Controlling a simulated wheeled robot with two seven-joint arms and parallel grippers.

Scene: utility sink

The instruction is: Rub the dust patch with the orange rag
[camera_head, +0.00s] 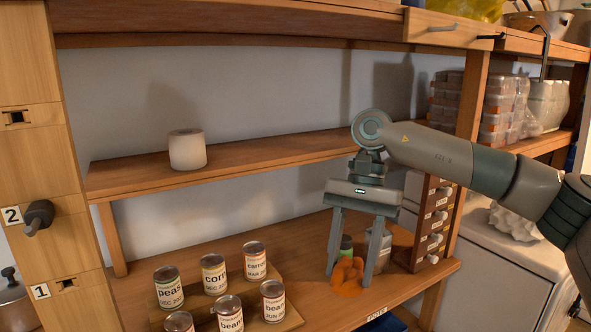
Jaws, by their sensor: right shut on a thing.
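My right gripper (350,272) comes in from the right and points down at the lower wooden shelf. It is shut on the orange rag (347,280), which is bunched between its fingertips. The rag's lower edge is at or very near the shelf surface; I cannot tell how firmly it touches. I cannot make out a dust patch; it may be hidden under the rag or gripper. My left gripper is not in view.
Several labelled cans (215,274) stand on a wooden board left of the gripper. A grey can (382,250) and a green-topped item (346,243) are close behind the fingers. Small drawers (431,225) stand at right. A white roll (187,149) sits on the raised shelf.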

